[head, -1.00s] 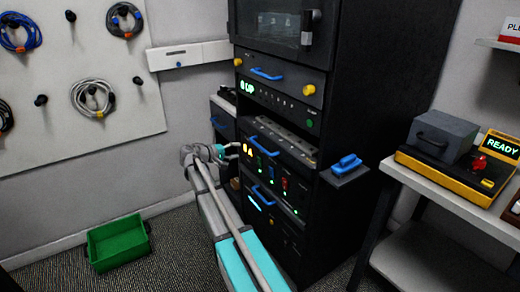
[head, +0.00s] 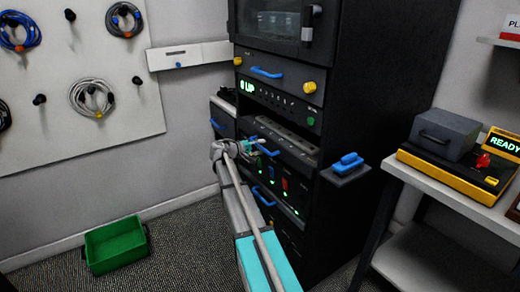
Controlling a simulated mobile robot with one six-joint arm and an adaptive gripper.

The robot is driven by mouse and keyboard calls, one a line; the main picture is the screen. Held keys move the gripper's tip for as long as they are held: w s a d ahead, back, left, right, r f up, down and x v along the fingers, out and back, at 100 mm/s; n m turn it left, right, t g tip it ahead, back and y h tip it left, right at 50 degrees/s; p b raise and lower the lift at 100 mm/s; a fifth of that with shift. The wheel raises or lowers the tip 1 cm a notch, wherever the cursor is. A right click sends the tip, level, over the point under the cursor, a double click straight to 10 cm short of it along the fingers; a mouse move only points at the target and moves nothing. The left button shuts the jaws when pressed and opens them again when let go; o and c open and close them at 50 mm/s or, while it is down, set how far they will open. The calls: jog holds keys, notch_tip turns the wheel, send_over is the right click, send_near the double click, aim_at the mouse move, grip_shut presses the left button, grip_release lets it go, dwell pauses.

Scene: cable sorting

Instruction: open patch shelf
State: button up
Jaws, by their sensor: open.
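The black equipment rack (head: 345,110) stands in the middle of the head view. A shelf with a row of slots along its top (head: 285,135) sits about halfway up and juts slightly from the rack front. Its blue handle (head: 268,151) is partly hidden by my gripper. My gripper (head: 254,146) is open at the left part of this handle. I cannot tell whether the fingers touch the handle or are around it. Below it are coloured connectors (head: 285,183) and another blue handle (head: 263,196).
A blue-handled item rests on a small side ledge (head: 345,175) right of the rack. A bench (head: 450,200) with a yellow-and-black device marked READY stands at right. A green bin (head: 117,245) is on the floor at left. Cables hang on the pegboard (head: 60,100).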

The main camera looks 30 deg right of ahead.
jog(key=shift+d, duration=0.1)
jog(key=shift+c, duration=0.3)
grip_shut()
jog(key=shift+s, duration=0.15)
